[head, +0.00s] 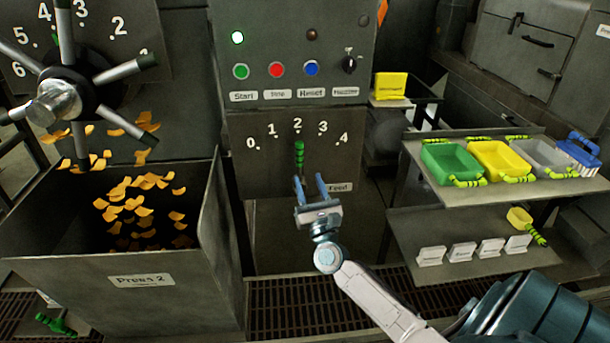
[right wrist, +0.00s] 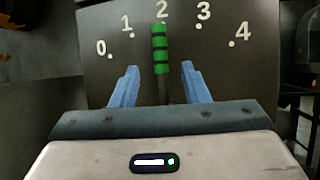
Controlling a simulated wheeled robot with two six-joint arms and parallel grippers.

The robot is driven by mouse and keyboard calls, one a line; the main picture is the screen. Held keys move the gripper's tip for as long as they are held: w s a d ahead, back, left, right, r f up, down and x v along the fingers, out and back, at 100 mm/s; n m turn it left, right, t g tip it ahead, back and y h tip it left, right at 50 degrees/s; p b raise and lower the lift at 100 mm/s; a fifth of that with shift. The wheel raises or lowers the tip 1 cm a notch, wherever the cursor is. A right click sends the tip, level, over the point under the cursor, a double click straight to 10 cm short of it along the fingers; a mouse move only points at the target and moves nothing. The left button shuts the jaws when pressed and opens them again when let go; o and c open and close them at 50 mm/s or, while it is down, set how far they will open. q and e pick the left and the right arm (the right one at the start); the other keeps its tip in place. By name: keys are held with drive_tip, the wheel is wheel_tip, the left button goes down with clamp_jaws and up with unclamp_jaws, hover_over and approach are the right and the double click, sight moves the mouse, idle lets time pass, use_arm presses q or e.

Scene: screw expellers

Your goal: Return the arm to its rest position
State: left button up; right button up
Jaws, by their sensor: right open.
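My right gripper (head: 310,188) is open, with its two blue fingers pointing up at the feed panel. The green and black striped lever handle (head: 299,155) stands upright at the number 2 on the dial marked 0 to 4. In the right wrist view, the lever (right wrist: 160,48) appears between and beyond the two open fingers (right wrist: 159,85), with no visible contact. My right arm (head: 375,300) reaches in from the lower right. My left gripper is not in view.
The Press 2 bin (head: 110,275) with orange flakes stands left, below a spoked wheel (head: 70,90). A control panel (head: 295,60) is above the lever. At right, a shelf (head: 420,190) holds green (head: 450,162), yellow (head: 497,160) and grey trays (head: 543,158).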

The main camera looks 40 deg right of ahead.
drive_tip(key=shift+s+a+f, duration=0.1)
drive_tip(key=shift+s+f, duration=0.1)
drive_tip(key=shift+s, duration=0.2)
